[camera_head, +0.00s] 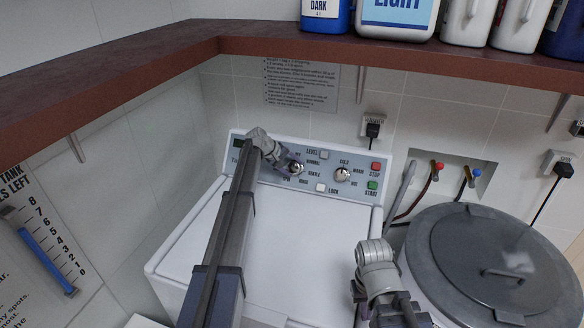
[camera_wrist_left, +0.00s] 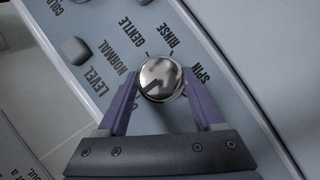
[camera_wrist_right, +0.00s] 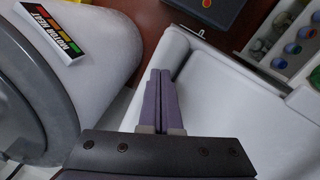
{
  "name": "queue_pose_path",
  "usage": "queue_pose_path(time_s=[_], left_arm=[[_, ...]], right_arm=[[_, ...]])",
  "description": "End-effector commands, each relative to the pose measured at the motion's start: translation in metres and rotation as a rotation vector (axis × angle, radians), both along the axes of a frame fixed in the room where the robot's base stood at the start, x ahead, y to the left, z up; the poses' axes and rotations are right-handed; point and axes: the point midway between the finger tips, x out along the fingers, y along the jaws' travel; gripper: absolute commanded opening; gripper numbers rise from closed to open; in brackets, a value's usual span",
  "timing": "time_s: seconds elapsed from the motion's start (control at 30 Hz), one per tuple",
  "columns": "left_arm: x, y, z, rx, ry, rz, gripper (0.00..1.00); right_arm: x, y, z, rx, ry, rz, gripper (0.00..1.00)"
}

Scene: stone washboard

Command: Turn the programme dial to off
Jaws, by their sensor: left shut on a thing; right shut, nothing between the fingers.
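The programme dial (camera_head: 297,168) is a shiny round knob on the washing machine's control panel. In the left wrist view the dial (camera_wrist_left: 160,78) sits among the labels NORMAL, GENTLE, RINSE and SPIN; one more label is partly hidden. My left gripper (camera_wrist_left: 162,92) has its purple fingers on either side of the dial, shut on it. Reflections blur the dial's face, so I cannot tell its setting surely. My right gripper (camera_wrist_right: 162,85) is shut and empty, away from the panel, near the machine's right side.
A second knob (camera_head: 342,174) is to the right of the dial, with a red STOP button (camera_head: 376,166) and green START button (camera_head: 372,185) beyond. A grey-lidded round tub (camera_head: 480,245) stands at right. A brown shelf (camera_head: 400,55) with bottles overhangs the machine.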

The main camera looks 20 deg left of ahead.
Motion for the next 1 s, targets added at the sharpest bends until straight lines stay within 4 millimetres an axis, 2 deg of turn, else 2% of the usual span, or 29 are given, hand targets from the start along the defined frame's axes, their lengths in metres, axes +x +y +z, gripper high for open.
queue_pose_path(time_s=[0.03,0.07,0.3,0.67,0.87,1.0], left_arm=[[-0.001,0.0,-0.001,-0.001,0.003,0.0,0.12],[-0.001,0.0,-0.001,-0.001,0.003,0.0,0.69],[-0.001,0.0,0.0,0.0,0.001,0.001,0.96],[-0.001,0.001,0.003,0.001,-0.001,0.001,0.98],[-0.009,0.008,0.017,0.0,0.0,0.001,0.98],[-0.019,0.015,0.033,0.0,0.0,0.002,0.98]], right_arm=[[0.0,0.0,0.0,0.0,0.0,0.0,0.0],[0.0,0.0,0.0,0.0,0.0,0.0,0.0],[0.0,0.0,0.0,0.0,0.0,0.0,0.0],[0.0,0.0,0.003,0.0,0.0,0.0,0.0],[0.0,0.0,0.017,0.0,0.0,0.0,0.0],[0.0,0.0,0.033,0.0,0.0,0.0,0.0]])
